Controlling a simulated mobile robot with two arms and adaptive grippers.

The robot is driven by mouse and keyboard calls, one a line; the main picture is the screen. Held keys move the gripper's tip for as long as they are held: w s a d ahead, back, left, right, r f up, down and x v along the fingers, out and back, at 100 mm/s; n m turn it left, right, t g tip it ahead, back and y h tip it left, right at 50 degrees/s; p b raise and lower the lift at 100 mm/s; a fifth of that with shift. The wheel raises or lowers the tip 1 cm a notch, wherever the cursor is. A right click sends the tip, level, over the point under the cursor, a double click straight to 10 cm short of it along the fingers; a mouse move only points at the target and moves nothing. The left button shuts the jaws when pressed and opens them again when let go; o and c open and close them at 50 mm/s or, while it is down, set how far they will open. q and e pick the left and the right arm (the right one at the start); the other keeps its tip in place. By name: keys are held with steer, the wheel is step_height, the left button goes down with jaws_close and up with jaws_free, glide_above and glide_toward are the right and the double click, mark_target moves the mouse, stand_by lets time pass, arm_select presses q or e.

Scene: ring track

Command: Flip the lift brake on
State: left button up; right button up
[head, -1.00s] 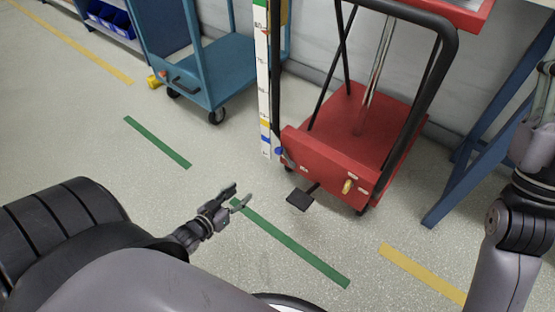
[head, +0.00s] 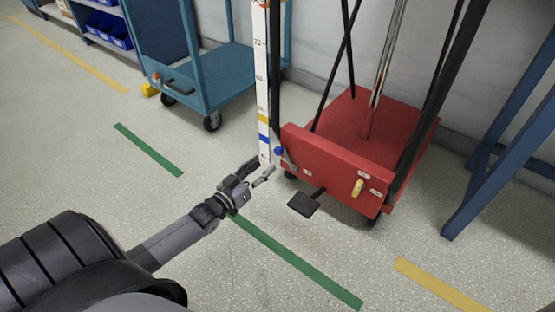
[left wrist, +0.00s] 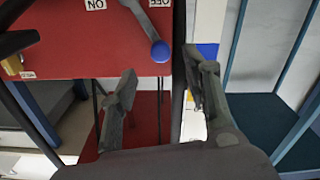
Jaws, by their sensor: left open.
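The red lift cart (head: 330,152) stands ahead with a red front panel. A grey lever with a blue knob (head: 279,150) sits at the panel's left end. In the left wrist view, seen upside down, the blue knob (left wrist: 160,51) lies on the OFF label's side (left wrist: 160,3), away from the ON label (left wrist: 96,4). My left gripper (head: 264,169) is open and empty, just short of the knob and left of the panel. In the left wrist view the knob appears between its fingertips (left wrist: 160,68), apparently not touched. My right gripper is not in view.
A yellow handle (head: 358,187) is on the panel's right part. A black pedal (head: 304,204) sticks out below. A marked white post (head: 263,100) stands beside the knob. A blue trolley (head: 225,80) is behind left, a blue frame (head: 500,165) right. The front floor is clear.

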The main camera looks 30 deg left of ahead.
mark_target(277, 154)
arm_select(q)
steer(key=w+b, duration=0.1)
steer(key=w, duration=0.1)
steer(key=w+b, duration=0.1)
steer(key=w, duration=0.1)
steer(key=w+b, duration=0.1)
steer(key=w, duration=0.1)
steer(key=shift+w+d+f, duration=0.2)
steer(key=shift+w+d, duration=0.05)
steer(key=shift+w, duration=0.05)
steer(key=shift+w+r+b, duration=0.15)
steer(key=shift+w+b, duration=0.3)
steer(key=shift+w, duration=0.3)
jaws_close()
